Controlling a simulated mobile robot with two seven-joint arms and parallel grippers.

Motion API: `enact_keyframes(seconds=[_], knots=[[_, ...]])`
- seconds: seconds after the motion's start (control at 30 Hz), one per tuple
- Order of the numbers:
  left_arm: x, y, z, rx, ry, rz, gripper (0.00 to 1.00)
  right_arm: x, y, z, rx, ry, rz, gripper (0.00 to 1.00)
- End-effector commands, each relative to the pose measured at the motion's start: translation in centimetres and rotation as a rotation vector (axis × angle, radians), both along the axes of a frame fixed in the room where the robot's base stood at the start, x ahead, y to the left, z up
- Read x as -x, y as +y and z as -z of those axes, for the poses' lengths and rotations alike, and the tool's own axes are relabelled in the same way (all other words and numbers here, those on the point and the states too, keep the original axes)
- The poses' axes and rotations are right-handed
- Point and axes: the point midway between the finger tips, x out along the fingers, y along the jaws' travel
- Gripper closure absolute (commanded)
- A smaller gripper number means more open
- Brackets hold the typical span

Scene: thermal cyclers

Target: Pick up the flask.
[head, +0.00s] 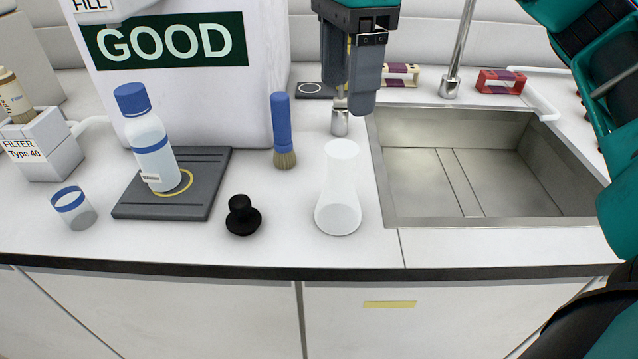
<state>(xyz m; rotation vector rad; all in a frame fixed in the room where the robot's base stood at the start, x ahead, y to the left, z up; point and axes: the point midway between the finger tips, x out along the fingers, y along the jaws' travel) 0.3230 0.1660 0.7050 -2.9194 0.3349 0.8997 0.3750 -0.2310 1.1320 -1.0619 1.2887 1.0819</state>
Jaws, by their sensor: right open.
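The flask (339,198) is a translucent white conical vessel. It stands upright on the white counter near the front edge, left of the sink. My right gripper (356,92) hangs from the top of the head view, above and behind the flask in the picture, with its fingers pointing down. It is open, seen nearly side-on, and apart from the flask. Nothing shows between its fingers. My left gripper is not in view.
A black stopper-like object (242,216) and a blue-handled brush (282,128) stand left of the flask. Further left are a blue-capped bottle (152,145) on a dark pad (205,180) and a small cup (74,208). A metal sink (398,190) lies right.

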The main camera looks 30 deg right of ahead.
Motion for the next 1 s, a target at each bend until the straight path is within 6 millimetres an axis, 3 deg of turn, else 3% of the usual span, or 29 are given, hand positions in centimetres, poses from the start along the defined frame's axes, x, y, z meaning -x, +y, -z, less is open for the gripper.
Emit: enact_keyframes(seconds=[0.4, 0.63, 0.9, 1.0], knots=[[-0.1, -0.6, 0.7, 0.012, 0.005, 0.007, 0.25, 0.0, -0.3, 6.4, 0.014, -0.003, 0.003, 0.32], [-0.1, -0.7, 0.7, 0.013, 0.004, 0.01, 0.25, -0.1, -0.3, 8.1, 0.012, -0.004, 0.003, 0.32], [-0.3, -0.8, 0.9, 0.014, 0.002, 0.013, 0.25, -0.4, -0.2, 12.0, 0.011, -0.003, 0.003, 0.32], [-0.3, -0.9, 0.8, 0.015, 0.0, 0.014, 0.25, -0.3, -0.2, 12.6, 0.011, -0.004, 0.002, 0.32]])
